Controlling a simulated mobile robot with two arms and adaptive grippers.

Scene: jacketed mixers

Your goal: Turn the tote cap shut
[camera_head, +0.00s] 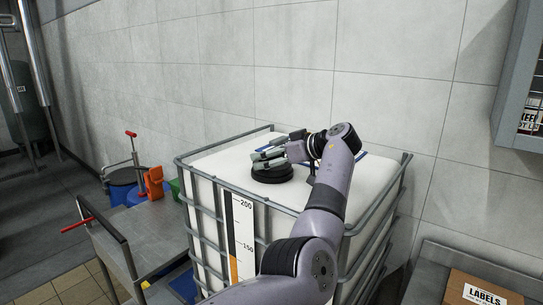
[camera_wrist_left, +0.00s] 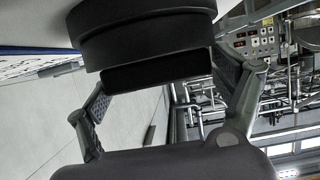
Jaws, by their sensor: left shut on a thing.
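The tote cap (camera_head: 272,177) is a round black stepped lid on the white top of the caged tote (camera_head: 213,165). In the left wrist view the cap (camera_wrist_left: 145,38) fills the upper middle, with a narrower black block projecting from its face between my fingers. My left gripper (camera_head: 270,154) is over the cap in the head view, its arm rising from the bottom. In the left wrist view the left gripper (camera_wrist_left: 162,78) is shut on the cap's block, one finger on each side. The cap's thread is hidden. My right gripper is not in view.
A metal cart (camera_head: 130,232) with a red-tipped handle stands left of the tote, with orange, green and blue containers behind it. A labels box (camera_head: 480,290) is at the lower right. A wall cabinet (camera_head: 515,100) hangs at the upper right. A tiled wall stands close behind the tote.

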